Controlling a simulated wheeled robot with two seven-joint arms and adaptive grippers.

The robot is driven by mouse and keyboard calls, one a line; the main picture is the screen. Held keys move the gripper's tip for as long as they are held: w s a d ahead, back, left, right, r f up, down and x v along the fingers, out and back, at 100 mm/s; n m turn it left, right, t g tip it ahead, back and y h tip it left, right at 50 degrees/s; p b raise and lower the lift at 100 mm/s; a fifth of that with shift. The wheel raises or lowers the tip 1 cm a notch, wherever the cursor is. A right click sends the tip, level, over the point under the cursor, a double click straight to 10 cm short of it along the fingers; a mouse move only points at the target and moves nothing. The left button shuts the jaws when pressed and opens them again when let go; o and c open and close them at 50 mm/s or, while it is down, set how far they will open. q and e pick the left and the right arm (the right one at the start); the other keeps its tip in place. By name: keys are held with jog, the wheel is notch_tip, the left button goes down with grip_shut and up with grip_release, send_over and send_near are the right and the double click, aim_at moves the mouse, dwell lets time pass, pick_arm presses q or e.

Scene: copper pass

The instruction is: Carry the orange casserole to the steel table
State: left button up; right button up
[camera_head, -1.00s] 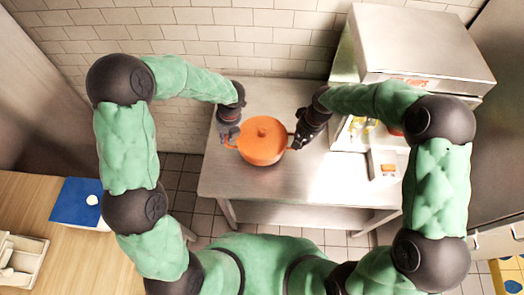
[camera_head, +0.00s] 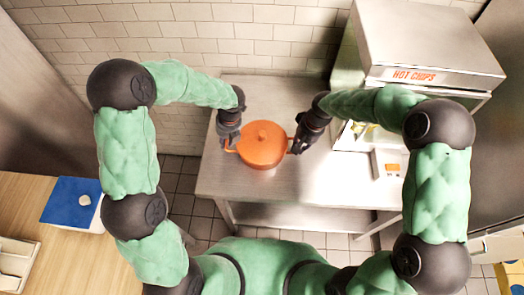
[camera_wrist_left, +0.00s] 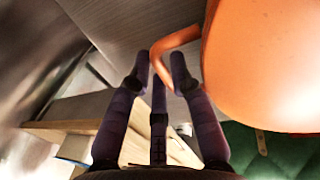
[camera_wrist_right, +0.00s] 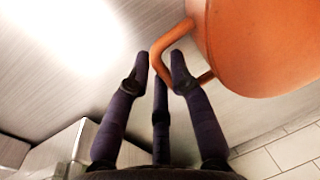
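The orange casserole (camera_head: 262,145), with its lid on, is upright over the steel table (camera_head: 235,195). Whether its base touches the top or hangs just above it, I cannot tell. My left gripper (camera_head: 229,142) is shut on its left handle; the left wrist view shows the handle (camera_wrist_left: 174,42) between the fingertips (camera_wrist_left: 158,68). My right gripper (camera_head: 297,146) is shut on the opposite handle, which shows between the fingertips in the right wrist view (camera_wrist_right: 172,38). The casserole's underside is hidden.
A steel cabinet marked HOT CHIPS (camera_head: 425,45) stands on the table's right part. The tiled wall (camera_head: 270,45) is behind. The table top in front of the casserole looks clear. A wooden counter (camera_head: 55,245) with a blue board (camera_head: 72,202) is at left.

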pick_arm(q)
jog(key=shift+o, duration=0.7)
pick_arm(e)
jog(key=shift+o, duration=0.7)
jog(key=shift+r, duration=0.1)
pick_arm(q)
jog(key=shift+r, duration=0.15)
notch_tip(320, 180, up, 12)
jog(key=d, duration=0.2)
jog(key=shift+d+f, duration=0.15)
jog(key=shift+f, duration=0.1)
pick_arm(e)
notch_tip(320, 180, up, 12)
jog(key=d, duration=0.2)
jog(key=shift+d, duration=0.2)
jog(key=shift+w, duration=0.1)
